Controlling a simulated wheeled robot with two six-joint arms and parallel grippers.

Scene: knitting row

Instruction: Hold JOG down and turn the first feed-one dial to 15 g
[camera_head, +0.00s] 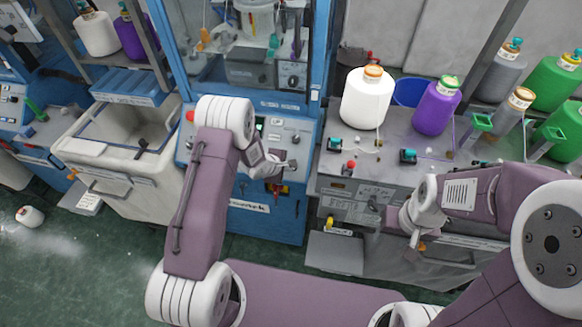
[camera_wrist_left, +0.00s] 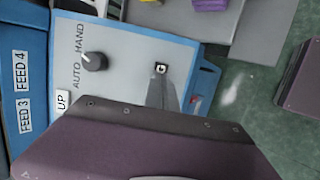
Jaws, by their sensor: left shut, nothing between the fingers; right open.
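My left gripper (camera_head: 284,166) is shut and empty at the sloped control panel of the blue machine (camera_head: 265,215). In the left wrist view its narrow grey fingers (camera_wrist_left: 161,93) end right at a small dark square (camera_wrist_left: 161,68) marked with a white G, probably part of JOG; I cannot tell whether they press anything. A black AUTO/HAND knob (camera_wrist_left: 95,62) is beside them. My right gripper (camera_head: 417,238) is open in front of the grey unit (camera_head: 350,187) on the right. No feed-one dial can be made out clearly; a dark knob (camera_head: 375,203) shows on that unit's front.
Labels FEED 3 and FEED 4 show in the left wrist view.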

